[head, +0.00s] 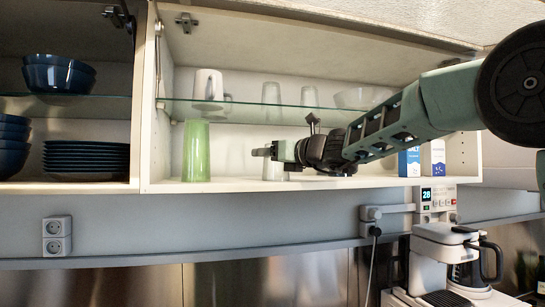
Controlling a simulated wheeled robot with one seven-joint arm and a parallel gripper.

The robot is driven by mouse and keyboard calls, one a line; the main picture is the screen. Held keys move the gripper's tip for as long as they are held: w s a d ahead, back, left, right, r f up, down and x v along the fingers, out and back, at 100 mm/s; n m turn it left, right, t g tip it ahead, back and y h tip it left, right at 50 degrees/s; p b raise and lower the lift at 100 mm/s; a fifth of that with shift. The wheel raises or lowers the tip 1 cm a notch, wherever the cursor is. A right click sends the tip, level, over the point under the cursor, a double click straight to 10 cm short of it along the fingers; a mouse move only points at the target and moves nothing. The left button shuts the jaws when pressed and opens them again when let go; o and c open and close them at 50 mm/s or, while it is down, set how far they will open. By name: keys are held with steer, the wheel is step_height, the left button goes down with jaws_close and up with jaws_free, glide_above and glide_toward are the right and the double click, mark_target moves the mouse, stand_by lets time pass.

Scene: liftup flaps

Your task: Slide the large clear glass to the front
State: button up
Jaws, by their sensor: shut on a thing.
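A large clear glass (272,171) stands on the lower shelf of the open cabinet, right of the green glass. Its upper part is hidden behind my gripper. My gripper (270,152) reaches in from the right and is shut on the clear glass, near its upper part. The exact finger contact is hard to see at this size.
A tall green glass (196,151) stands close to the left. A glass shelf (240,112) above holds a white mug (208,88) and clear glasses (271,95). Cartons (433,157) stand to the right. The cabinet's front edge (240,186) lies below; a coffee machine (445,262) stands lower right.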

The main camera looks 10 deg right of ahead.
steer(key=shift+s, duration=0.3)
steer(key=o, duration=1.2)
steer(key=shift+s+d, duration=0.1)
steer(key=shift+s+d+f+b, duration=0.1)
steer(key=shift+s+d+b, duration=0.15)
steer(key=shift+b, duration=0.1)
steer(key=b+v, duration=0.6)
steer(key=v, duration=1)
steer(key=shift+s, duration=0.25)
